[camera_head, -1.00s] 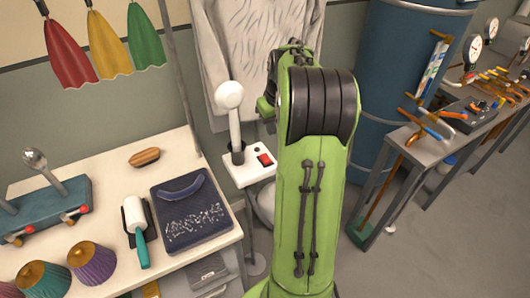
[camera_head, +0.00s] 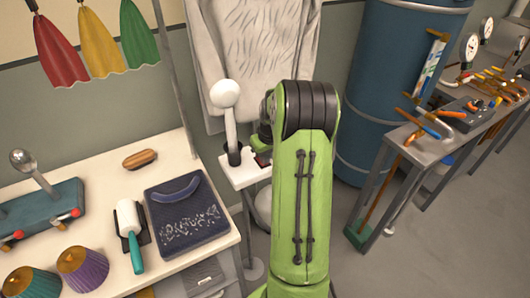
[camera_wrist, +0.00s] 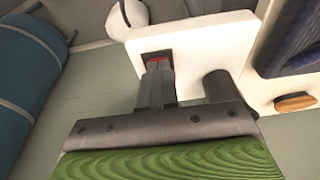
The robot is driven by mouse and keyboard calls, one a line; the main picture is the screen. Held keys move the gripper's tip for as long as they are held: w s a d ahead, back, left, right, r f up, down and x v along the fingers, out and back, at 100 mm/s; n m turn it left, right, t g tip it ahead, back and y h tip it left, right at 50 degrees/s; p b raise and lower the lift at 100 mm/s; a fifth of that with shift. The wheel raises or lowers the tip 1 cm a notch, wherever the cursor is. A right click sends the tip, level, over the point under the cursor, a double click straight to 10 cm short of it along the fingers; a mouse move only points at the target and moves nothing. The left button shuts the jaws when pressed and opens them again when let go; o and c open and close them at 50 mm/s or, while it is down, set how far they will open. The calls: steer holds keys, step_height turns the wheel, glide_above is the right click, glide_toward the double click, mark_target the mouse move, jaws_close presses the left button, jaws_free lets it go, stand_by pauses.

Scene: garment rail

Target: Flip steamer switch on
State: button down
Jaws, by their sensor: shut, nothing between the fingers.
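The steamer's white control panel (camera_head: 236,173) stands beside the workbench, with the white steamer head (camera_head: 227,97) upright in a black holder (camera_head: 234,154). In the wrist view, the red switch (camera_wrist: 157,57) sits in a dark frame on the white panel (camera_wrist: 205,48). My gripper (camera_wrist: 158,69) is shut and empty, its dark fingertips right at the switch and covering part of it. Whether they touch or press it, I cannot tell. In the head view my gripper (camera_head: 262,158) is over the panel's right part and hides the switch.
The workbench (camera_head: 108,190) on the left holds a dark pad (camera_head: 187,216), a lint roller (camera_head: 131,232) and a wooden brush (camera_head: 140,159). A pale garment (camera_head: 255,50) hangs behind the steamer. A blue tank (camera_head: 395,80) and a tool table (camera_head: 450,145) stand to the right.

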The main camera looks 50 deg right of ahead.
steer(key=shift+s+f+b, duration=0.15)
steer(key=shift+f+b, duration=0.3)
steer(key=shift+a+r, duration=0.1)
steer(key=shift+r, duration=0.1)
steer(key=shift+w+d+r+p, duration=0.3)
steer(key=shift+w+r+p, duration=0.05)
steer(key=shift+w+p, duration=0.35)
